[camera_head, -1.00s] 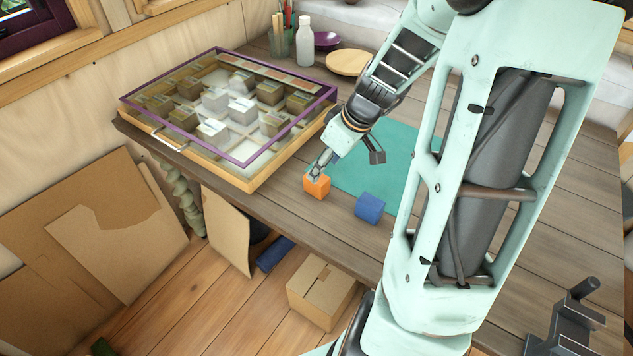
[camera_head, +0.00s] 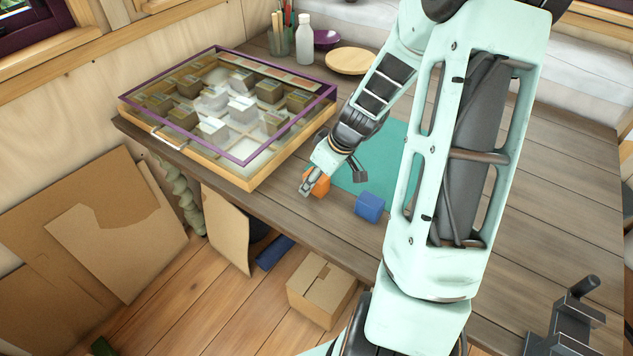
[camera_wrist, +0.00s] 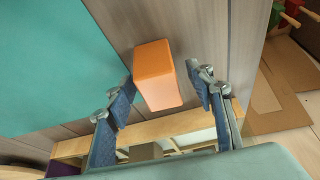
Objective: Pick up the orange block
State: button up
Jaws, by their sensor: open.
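The orange block (camera_head: 319,184) stands on the wooden table near its front edge, between the glass-topped case and the blue block. In the wrist view the orange block (camera_wrist: 157,75) shows between and slightly beyond the two fingertips of my gripper (camera_wrist: 160,88). The block looks tilted in that view. I cannot tell how high the fingertips are above the table.
A blue block (camera_head: 369,206) stands just right of the orange one, by a teal mat (camera_head: 362,178). A purple-framed glass case (camera_head: 250,165) fills the table's left. Bottle (camera_head: 304,40), purple bowl and wooden plate (camera_head: 349,62) stand behind. A cardboard box (camera_head: 320,290) is on the floor.

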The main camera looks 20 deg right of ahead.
jog(key=c, duration=1.2)
jog(key=shift+c, duration=0.4)
jog(key=shift+r, duration=0.2)
